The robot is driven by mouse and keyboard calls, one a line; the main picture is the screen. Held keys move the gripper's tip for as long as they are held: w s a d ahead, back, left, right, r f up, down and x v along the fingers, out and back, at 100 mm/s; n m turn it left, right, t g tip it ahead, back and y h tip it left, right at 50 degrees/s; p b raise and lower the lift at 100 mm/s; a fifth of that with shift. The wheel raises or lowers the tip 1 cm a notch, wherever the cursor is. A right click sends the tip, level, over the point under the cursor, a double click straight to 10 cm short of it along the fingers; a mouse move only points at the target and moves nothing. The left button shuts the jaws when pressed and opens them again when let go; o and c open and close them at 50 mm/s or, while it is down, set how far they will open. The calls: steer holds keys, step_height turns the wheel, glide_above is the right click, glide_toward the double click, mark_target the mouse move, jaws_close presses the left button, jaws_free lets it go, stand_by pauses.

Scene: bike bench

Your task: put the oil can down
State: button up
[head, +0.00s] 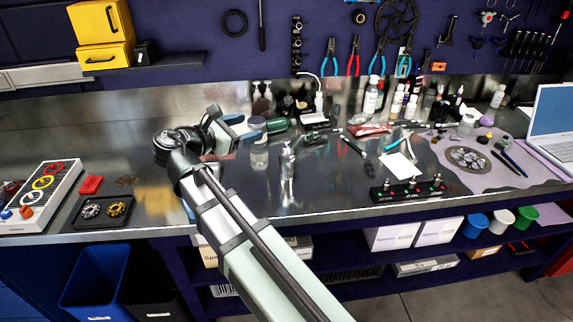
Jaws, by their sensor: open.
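A slim silver can with a thin upright spout, which looks like the oil can (287,163), stands upright on the steel bench (330,195) near the middle of the head view. My gripper (256,130) is open, up and to the left of the can and apart from it. Its blue-tipped fingers point right, above a clear jar (259,157). Nothing shows between the fingers. The can's base blends with its reflection in the shiny steel.
A green bottle (279,125) lies just beyond my fingertips. Several bottles (372,95) and tools crowd the back right. A black rack (408,190) stands at the front edge. A small black tray (103,211) lies at left. Bare steel shows between rack and can.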

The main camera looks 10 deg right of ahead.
step_height(320, 180, down, 3)
steer(key=s+g, duration=0.2)
steer(key=g, duration=0.2)
glide_toward(286, 145)
steer(key=x, duration=0.4)
steer(key=shift+w+d, duration=0.15)
steer(key=shift+d, duration=0.25)
steer(key=shift+a+f+x, duration=0.1)
steer(key=shift+f+x, duration=0.05)
steer(key=shift+x, duration=0.8)
steer(key=shift+a+f+x, duration=0.1)
steer(key=shift+x, duration=0.85)
steer(key=shift+a+f+x, duration=0.1)
steer(key=shift+f+x, duration=0.05)
steer(key=shift+x, duration=0.8)
steer(key=shift+w, duration=0.1)
jaws_close()
